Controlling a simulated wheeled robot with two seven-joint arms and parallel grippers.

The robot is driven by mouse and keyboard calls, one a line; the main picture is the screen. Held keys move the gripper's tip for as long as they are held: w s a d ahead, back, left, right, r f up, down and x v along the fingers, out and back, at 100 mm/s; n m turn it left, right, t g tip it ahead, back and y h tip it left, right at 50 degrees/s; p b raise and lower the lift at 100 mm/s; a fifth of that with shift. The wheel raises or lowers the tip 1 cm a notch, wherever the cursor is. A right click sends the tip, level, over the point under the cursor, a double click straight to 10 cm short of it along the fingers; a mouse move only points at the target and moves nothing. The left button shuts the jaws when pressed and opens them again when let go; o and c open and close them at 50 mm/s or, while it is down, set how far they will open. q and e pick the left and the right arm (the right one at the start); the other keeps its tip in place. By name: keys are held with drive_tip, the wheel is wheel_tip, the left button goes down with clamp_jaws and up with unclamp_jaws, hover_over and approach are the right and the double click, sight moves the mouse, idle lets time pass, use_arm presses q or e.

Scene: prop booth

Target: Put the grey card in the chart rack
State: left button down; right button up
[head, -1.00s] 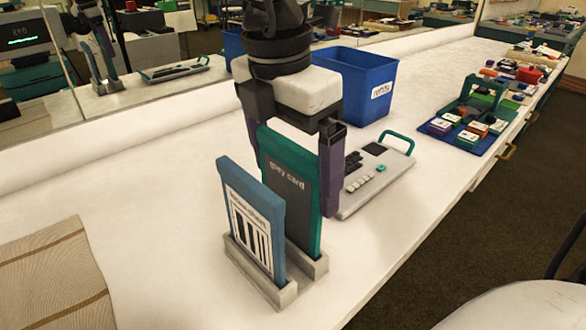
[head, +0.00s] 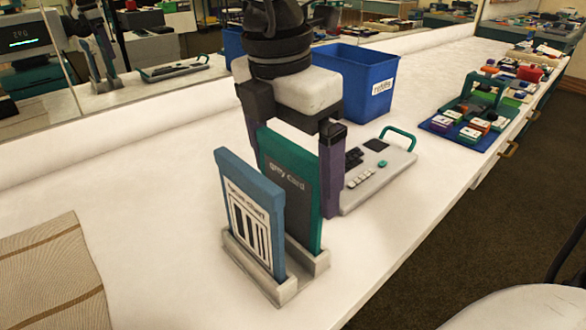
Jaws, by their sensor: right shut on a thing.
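The grey card (head: 287,187) is a dark grey panel in a teal frame with "grey card" written on it. It stands upright, its lower edge at the rear slot of the chart rack (head: 262,281), a low pale grey holder. Whether it rests on the slot's floor is hidden. My right gripper (head: 292,150) reaches down from above and is shut on the card, a finger at each side edge. A blue-framed chart (head: 249,216) with black bars stands in the rack's front slot. My left gripper is not in view.
A blue bin (head: 355,85) and a grey console (head: 378,168) with a teal handle stand behind the gripper. A blue tray (head: 466,130) of small blocks is at the right. A striped mat (head: 48,275) lies at the left. A mirror runs along the back.

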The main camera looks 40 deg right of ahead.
sight(293, 142)
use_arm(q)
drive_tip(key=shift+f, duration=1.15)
use_arm(e)
drive_tip(key=shift+f, duration=0.3)
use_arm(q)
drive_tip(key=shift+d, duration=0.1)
use_arm(e)
drive_tip(key=o, duration=0.8)
drive_tip(key=shift+c, duration=0.2)
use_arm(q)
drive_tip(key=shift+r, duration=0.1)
use_arm(e)
drive_tip(key=shift+r, duration=0.1)
drive_tip(key=shift+r+p, duration=1.5)
drive_tip(key=shift+r, duration=0.8)
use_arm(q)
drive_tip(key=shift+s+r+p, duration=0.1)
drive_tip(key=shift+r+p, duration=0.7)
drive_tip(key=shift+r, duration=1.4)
use_arm(e)
drive_tip(key=shift+r, duration=1.25)
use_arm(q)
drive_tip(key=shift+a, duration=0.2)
use_arm(e)
drive_tip(key=shift+r, duration=0.15)
